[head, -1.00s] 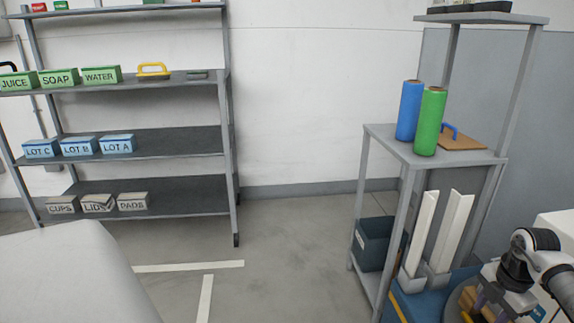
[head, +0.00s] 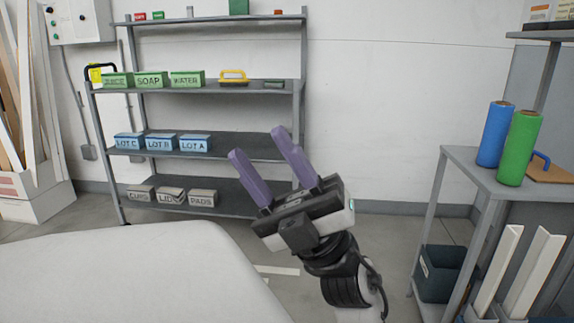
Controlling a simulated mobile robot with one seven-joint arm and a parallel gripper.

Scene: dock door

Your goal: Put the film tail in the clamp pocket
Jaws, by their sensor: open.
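My gripper (head: 258,153) is in the middle of the head view, its two purple fingers spread apart with nothing between them. It points up and to the left, in front of the shelf rack. Rolls that look like film, one blue (head: 495,134) and one green (head: 519,148), stand upright on the grey stand at the right, well apart from my gripper. I cannot make out a film tail or a clamp pocket in this view.
A shelf rack (head: 215,149) with labelled boxes stands against the back wall. A large pale rounded surface (head: 110,275) fills the lower left. The grey stand (head: 465,160) holds a dark bin (head: 440,272) and white corner pieces (head: 533,275) below. Boards lean at the far left.

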